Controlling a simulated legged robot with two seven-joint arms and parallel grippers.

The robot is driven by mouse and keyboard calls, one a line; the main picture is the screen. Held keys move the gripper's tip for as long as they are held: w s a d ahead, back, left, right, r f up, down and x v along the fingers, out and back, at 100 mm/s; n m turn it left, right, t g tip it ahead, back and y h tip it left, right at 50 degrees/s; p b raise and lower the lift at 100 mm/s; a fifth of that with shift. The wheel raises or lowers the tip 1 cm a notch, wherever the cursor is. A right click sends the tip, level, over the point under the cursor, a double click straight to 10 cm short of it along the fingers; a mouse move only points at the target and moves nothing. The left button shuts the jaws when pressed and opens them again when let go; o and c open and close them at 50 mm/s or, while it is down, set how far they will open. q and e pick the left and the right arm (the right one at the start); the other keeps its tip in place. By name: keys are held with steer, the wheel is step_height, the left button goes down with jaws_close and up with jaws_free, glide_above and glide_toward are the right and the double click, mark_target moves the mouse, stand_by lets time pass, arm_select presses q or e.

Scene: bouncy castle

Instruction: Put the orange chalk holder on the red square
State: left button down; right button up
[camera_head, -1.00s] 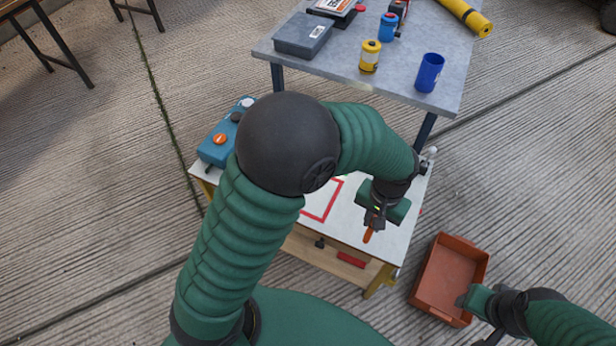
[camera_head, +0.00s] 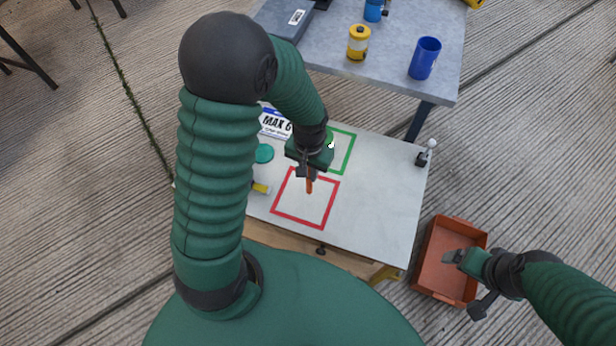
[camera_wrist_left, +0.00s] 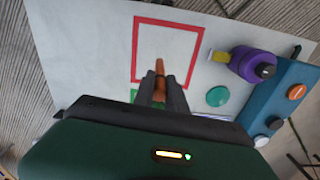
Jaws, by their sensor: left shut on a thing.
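The orange chalk holder (camera_head: 309,187) is a small stick held in my left gripper (camera_head: 308,178). It points down over the red square (camera_head: 275,200), an outline on the white table top. In the left wrist view the chalk holder (camera_wrist_left: 160,68) sticks out between the shut fingers (camera_wrist_left: 160,88), and it appears inside the red outline (camera_wrist_left: 136,50). I cannot tell whether its tip touches the table. My right gripper (camera_head: 455,257) is at the lower right, over the orange-brown crate; whether its jaws are open is unclear.
A green square outline (camera_head: 350,155) lies just behind. A teal disc (camera_head: 264,153) and a purple thing with a yellow end (camera_wrist_left: 250,62) lie left of the red square. The crate (camera_head: 430,245) stands on the floor.

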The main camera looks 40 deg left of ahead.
arm_select(q)
steer(key=f, duration=0.2)
steer(key=a+f+b, duration=0.1)
steer(key=f, duration=0.1)
steer(key=shift+a+f, duration=0.1)
steer(key=shift+a, duration=0.05)
steer(key=c, duration=1.4)
jaws_free()
steer(key=shift+o, duration=0.2)
steer(key=s+d+r+m+t+p, duration=0.1)
steer(key=r+p, duration=0.3)
steer(key=r, duration=0.6)
steer(key=s+d+r+t+p, duration=0.1)
steer(key=s+d+r+p, duration=0.2)
steer(key=r, duration=0.7)
steer(key=shift+s+d+r+m+t+p, duration=0.2)
steer(key=shift+m+t+p, duration=0.15)
steer(key=shift+p, duration=0.65)
arm_select(e)
step_height(320, 180, up, 8)
steer(key=a, duration=0.1)
steer(key=shift+a, duration=0.15)
